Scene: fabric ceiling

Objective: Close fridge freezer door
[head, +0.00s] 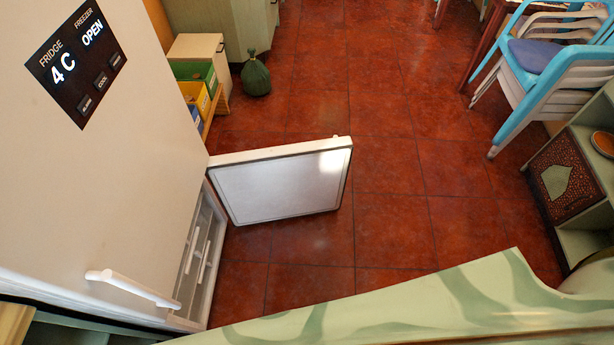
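The white fridge (125,185) fills the left of the head view. Its display (80,62) reads "FRIDGE 4 C" and "FREEZER OPEN". The freezer door (280,184) is the low door, swung wide open and standing out over the floor, with its pale inner panel towards me. The open freezer compartment (203,254) shows white drawer fronts at its lower left. The upper fridge door is shut, with a white bar handle (133,289) near its bottom edge. Neither of my grippers is in view.
A green patterned surface (430,305) crosses the bottom foreground. Colored bins (195,90) and a green bag (255,76) stand beyond the fridge. Stacked blue and white chairs (550,75) and a shelf (582,180) are at the right. The red tiled floor (400,170) between is clear.

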